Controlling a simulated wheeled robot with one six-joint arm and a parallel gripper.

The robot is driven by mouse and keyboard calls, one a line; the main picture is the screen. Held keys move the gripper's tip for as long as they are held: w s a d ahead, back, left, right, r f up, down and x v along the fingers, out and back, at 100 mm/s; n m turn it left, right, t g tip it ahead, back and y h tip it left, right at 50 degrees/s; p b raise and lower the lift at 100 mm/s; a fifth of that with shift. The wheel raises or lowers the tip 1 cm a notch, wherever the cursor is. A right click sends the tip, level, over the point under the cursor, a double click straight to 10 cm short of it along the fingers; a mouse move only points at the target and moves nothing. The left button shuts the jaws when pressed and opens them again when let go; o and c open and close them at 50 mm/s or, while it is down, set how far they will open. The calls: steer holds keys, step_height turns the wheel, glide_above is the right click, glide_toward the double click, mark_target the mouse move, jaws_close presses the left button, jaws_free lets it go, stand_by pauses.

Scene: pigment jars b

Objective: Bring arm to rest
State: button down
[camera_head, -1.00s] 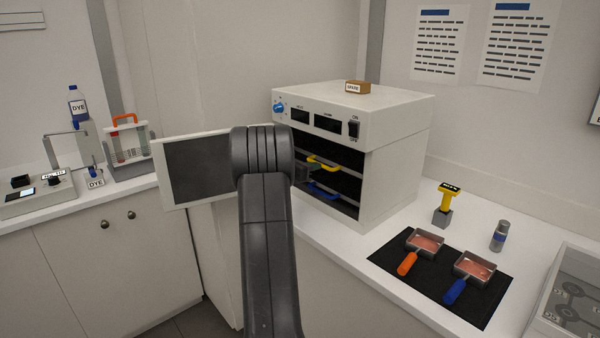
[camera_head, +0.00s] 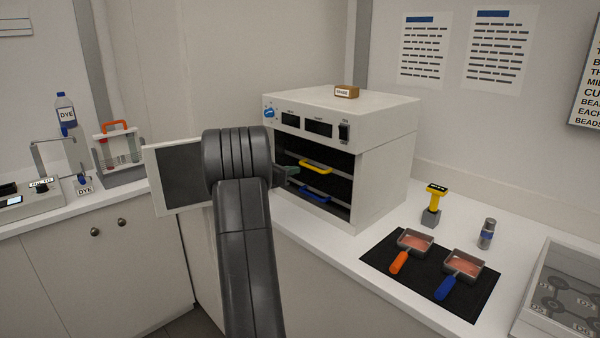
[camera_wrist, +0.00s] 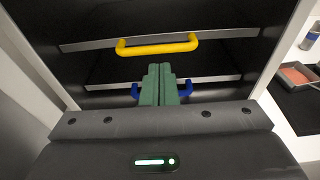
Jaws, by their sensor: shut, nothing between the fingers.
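My gripper (camera_wrist: 160,85) shows in the wrist view with its two green fingers pressed together and nothing between them. It points into the open front of the white oven (camera_head: 385,150). In the wrist view the fingers lie below the yellow handle (camera_wrist: 157,44) of the upper shelf and overlap the blue handle (camera_wrist: 186,90) of the lower shelf. In the head view the gripper's green tip (camera_head: 291,170) shows just left of the yellow handle (camera_head: 315,167). My arm's dark links hide part of the oven's left side. I cannot tell whether the fingers touch anything.
The oven door (camera_head: 180,178) stands open to the left, partly behind my arm. On the right counter are a black mat (camera_head: 385,258) with two pans, a yellow-handled stamp (camera_head: 434,200), a small jar (camera_head: 487,234) and a tray (camera_head: 520,318). A rack (camera_head: 120,160) stands at left.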

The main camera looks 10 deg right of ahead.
mark_target(311, 168)
steer(key=v, duration=0.7)
steer(key=shift+s+a+b, duration=0.2)
steer(key=shift+a+b, duration=0.15)
steer(key=shift+b, duration=0.1)
steer(key=shift+d+f, duration=0.1)
steer(key=shift+f, duration=0.05)
steer(key=p+x, duration=0.1)
steer(key=x, duration=1.2)
steer(key=shift+w+p, duration=0.1)
steer(key=shift+p, duration=0.25)
steer(key=shift+w+d, duration=0.2)
steer(key=shift+d, duration=0.05)
steer(key=shift+d, duration=0.1)
